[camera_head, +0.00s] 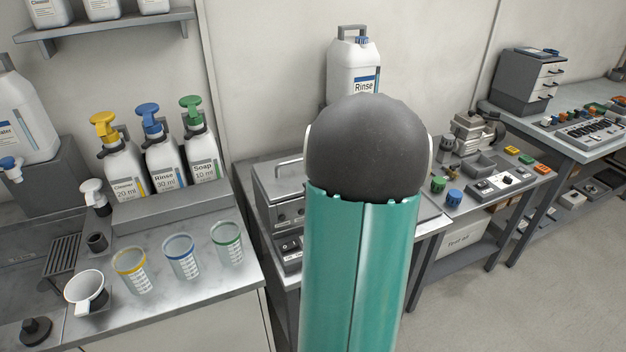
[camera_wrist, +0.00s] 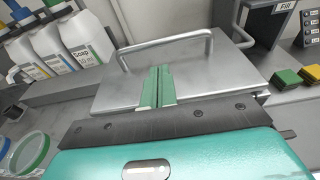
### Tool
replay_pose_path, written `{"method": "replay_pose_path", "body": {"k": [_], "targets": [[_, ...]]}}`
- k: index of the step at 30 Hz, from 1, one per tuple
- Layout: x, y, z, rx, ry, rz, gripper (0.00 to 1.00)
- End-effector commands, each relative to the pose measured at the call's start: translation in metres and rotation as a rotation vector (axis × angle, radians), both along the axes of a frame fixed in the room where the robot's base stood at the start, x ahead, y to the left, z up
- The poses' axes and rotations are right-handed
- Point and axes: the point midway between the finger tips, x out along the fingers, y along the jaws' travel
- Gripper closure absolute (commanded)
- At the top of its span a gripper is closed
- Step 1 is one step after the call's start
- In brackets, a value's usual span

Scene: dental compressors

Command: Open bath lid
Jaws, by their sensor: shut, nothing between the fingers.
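The bath is a metal box (camera_head: 285,213) at the centre of the head view, partly hidden behind my arm. Its flat steel lid (camera_wrist: 200,68) lies closed and fills the middle of the wrist view. A bar handle (camera_wrist: 165,42) rises from the lid's far part; a bit of the handle also shows in the head view (camera_head: 289,161). My gripper (camera_wrist: 160,70) is shut and empty, its green fingers together over the lid, pointing toward the handle and apart from it in the picture. Whether the fingers touch the lid I cannot tell. In the head view my arm hides the gripper.
Pump bottles (camera_head: 163,160) stand left of the bath, with measuring cups (camera_head: 181,257) in front. A white Rinse jug (camera_head: 353,68) stands behind. A side table (camera_head: 490,205) with small parts is to the right. A Fill-labelled unit (camera_wrist: 262,25) stands beyond the lid at right.

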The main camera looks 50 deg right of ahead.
Motion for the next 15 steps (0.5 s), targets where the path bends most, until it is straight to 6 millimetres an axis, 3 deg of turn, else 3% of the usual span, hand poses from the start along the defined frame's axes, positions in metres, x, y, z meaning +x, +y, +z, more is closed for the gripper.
{"method": "replay_pose_path", "body": {"k": [6,15], "targets": [[0.035,-0.019,-0.008,0.001,0.000,0.004,1.00],[0.054,-0.027,-0.011,0.000,0.000,0.004,1.00]]}}
